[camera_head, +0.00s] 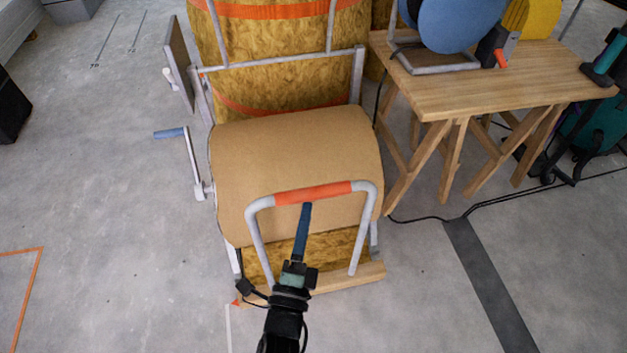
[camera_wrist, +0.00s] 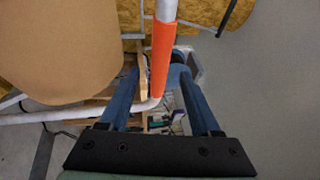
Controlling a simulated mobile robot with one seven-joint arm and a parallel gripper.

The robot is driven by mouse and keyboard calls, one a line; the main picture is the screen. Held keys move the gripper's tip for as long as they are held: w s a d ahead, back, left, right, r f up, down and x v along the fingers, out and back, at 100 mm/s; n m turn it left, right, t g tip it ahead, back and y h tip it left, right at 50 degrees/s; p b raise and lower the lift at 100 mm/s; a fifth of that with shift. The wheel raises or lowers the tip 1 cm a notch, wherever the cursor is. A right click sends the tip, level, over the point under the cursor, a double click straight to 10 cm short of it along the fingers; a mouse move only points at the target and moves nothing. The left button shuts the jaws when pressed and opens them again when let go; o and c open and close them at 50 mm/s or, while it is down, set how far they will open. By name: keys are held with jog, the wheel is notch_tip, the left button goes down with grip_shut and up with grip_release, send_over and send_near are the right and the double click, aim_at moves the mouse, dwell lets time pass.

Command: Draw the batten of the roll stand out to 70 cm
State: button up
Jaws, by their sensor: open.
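The roll stand carries a wide brown roll (camera_head: 285,160). A pale wooden batten (camera_head: 352,279) lies across its front at the bottom. A grey bow handle (camera_head: 257,237) rises above the batten, with an orange grip (camera_head: 313,193) along its top bar. My gripper (camera_head: 306,206) reaches up to the grip from the front, its tip just at the grip's lower edge. In the wrist view the blue fingers are open, one on each side of the orange grip (camera_wrist: 161,58). I cannot tell how deep the grip sits between them, and no hold shows.
A crank with a blue handle (camera_head: 171,133) sticks out left of the stand. A small orange pointer (camera_head: 236,302) is by the batten's left end. A wooden table (camera_head: 470,85) with tools stands at right, its cable on the floor. The floor in front is clear.

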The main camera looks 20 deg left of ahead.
aim_at(312, 188)
jog(key=b+x, duration=0.1)
jog(key=x, duration=0.8)
jog(key=shift+w+r, duration=0.1)
jog(key=shift+w, duration=0.05)
grip_shut()
dwell(1.1)
